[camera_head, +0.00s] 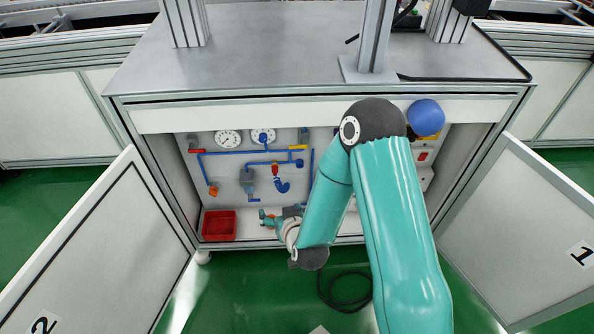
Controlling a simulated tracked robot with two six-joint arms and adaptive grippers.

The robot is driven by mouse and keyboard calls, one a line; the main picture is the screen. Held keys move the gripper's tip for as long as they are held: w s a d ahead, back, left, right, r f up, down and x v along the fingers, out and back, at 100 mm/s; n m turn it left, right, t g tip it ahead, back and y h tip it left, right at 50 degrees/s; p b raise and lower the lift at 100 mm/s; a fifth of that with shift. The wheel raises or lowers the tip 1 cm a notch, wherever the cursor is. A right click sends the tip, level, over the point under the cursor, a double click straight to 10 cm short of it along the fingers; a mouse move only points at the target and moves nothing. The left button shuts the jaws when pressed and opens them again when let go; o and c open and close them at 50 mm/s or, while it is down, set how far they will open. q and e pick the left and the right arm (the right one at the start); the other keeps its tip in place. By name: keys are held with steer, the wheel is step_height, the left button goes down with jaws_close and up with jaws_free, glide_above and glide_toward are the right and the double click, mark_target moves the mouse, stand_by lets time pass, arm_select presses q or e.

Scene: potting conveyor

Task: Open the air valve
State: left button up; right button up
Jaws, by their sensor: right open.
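The air panel (225,172) is inside the open cabinet, with blue pipes, two round gauges and several fittings. A small red and orange fitting (275,170) is at the middle of the panel, and an orange fitting (213,189) ends the left pipe. I cannot tell which one is the air valve. My right gripper (266,217) is open inside the cabinet, low in front of the panel and below these fittings, beside the red bin. It is small in view and touches no fitting that I can see. My right arm hides the panel's right part. My left gripper is not in view.
A red bin (219,238) stands on the cabinet floor at left. Cabinet doors 2 (95,245) and 1 (520,225) stand open on either side. A blue ball-shaped thing (426,117) is at upper right. A black cable (345,305) lies on the green floor.

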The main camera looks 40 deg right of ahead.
steer(key=w+d+f+t+h+b, duration=0.2)
steer(key=d+h+b, duration=0.1)
steer(key=d+b, duration=0.15)
steer(key=m+t+h+b, duration=0.2)
steer(key=h+b, duration=0.2)
steer(key=b, duration=0.2)
glide_toward(298, 147)
steer(key=b+x, duration=0.1)
steer(key=x, duration=0.8)
steer(key=shift+w+r+b, duration=0.1)
steer(key=shift+w+b, duration=0.15)
steer(key=shift+b, duration=0.15)
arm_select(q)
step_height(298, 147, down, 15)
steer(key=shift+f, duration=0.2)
